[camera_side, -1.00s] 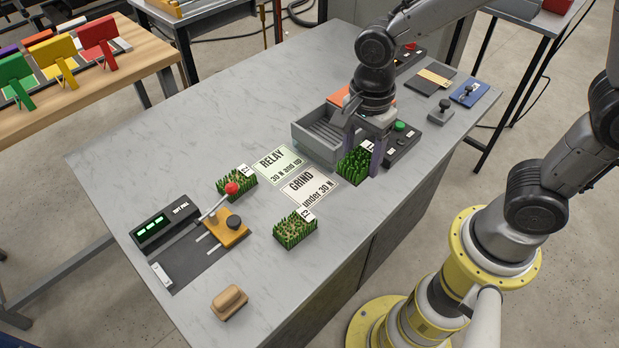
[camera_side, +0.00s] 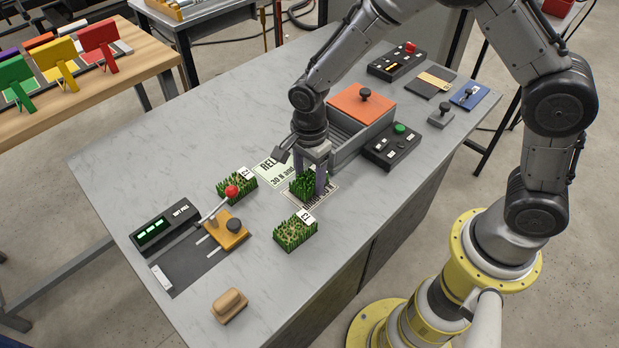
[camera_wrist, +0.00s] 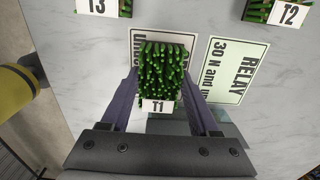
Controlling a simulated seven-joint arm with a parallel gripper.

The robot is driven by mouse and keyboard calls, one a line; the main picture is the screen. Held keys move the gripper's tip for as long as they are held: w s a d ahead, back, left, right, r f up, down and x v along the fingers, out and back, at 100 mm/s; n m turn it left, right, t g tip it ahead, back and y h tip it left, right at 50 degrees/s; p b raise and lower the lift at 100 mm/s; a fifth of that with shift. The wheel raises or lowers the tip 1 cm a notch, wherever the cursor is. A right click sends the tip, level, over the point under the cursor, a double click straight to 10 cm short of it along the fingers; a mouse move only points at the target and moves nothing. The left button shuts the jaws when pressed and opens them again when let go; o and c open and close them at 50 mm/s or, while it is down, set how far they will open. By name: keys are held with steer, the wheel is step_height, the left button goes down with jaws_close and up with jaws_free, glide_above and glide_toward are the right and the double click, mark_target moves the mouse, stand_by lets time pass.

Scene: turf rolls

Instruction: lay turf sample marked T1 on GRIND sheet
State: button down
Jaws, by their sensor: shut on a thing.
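The turf sample T1 (camera_wrist: 165,70) is a dense green block with a white T1 tag; it also shows in the side view (camera_side: 306,187). My gripper (camera_side: 311,180) is shut on it, one finger on each side, as the wrist view also shows (camera_wrist: 163,90). T1 is over the GRIND sheet (camera_side: 330,196), covering much of it; part of the sheet shows in the wrist view (camera_wrist: 140,38). I cannot tell whether T1 touches the sheet or hangs just above it.
The RELAY sheet (camera_side: 268,174) lies beside GRIND. Turf T3 (camera_side: 295,232) and turf T2 (camera_side: 237,184) stand close by. A grey bin with an orange lid (camera_side: 362,103) is behind. A tester with a red-knobbed lever (camera_side: 232,191) is at left. The front right table is clear.

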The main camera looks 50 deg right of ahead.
mark_target(310, 177)
steer(key=shift+f, duration=0.35)
steer(key=shift+f, duration=0.15)
steer(key=shift+c, duration=0.6)
jaws_free()
step_height(310, 177, up, 12)
steer(key=shift+r, duration=0.25)
